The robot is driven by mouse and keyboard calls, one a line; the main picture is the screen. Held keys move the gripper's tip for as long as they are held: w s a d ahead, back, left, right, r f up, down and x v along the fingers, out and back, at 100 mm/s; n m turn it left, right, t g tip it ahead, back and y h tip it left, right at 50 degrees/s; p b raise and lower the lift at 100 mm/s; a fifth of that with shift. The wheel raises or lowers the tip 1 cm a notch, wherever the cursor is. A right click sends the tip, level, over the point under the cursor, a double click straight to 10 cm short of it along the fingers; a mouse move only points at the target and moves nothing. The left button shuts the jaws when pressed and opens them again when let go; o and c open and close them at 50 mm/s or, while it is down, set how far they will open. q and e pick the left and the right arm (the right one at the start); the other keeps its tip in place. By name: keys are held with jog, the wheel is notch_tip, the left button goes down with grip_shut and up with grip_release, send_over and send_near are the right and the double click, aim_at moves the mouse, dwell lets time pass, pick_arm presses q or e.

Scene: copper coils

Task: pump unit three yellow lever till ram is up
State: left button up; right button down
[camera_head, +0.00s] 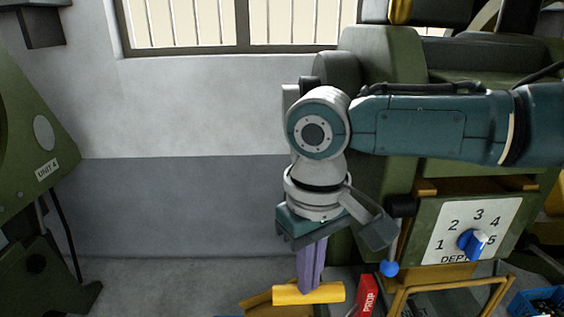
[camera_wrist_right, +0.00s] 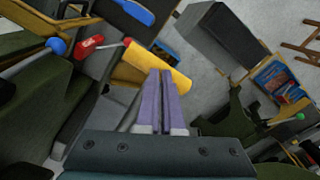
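The yellow lever grip (camera_head: 308,294) is a thick bar lying nearly level at the bottom of the head view. It also shows in the right wrist view (camera_wrist_right: 158,69), slanting just beyond the fingertips. My right gripper (camera_head: 311,286) points down at it, with purple fingers close together and only a narrow slit between them. The fingertips (camera_wrist_right: 160,74) overlap the bar and look to be at or against it. The bar is wider than the slit, so it does not appear to be between the fingers. I cannot make out the ram. My left gripper is not in view.
A green machine with a numbered dial plate (camera_head: 458,231) and blue knob (camera_head: 473,243) stands at right. A blue ball handle (camera_head: 389,268) and red tag (camera_head: 367,297) are close right of the gripper. Floor between is clear.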

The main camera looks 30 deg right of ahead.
notch_tip(320, 180, down, 6)
jog(key=w+d+b, duration=0.1)
jog(key=b, duration=0.4)
jog(key=shift+w, duration=0.15)
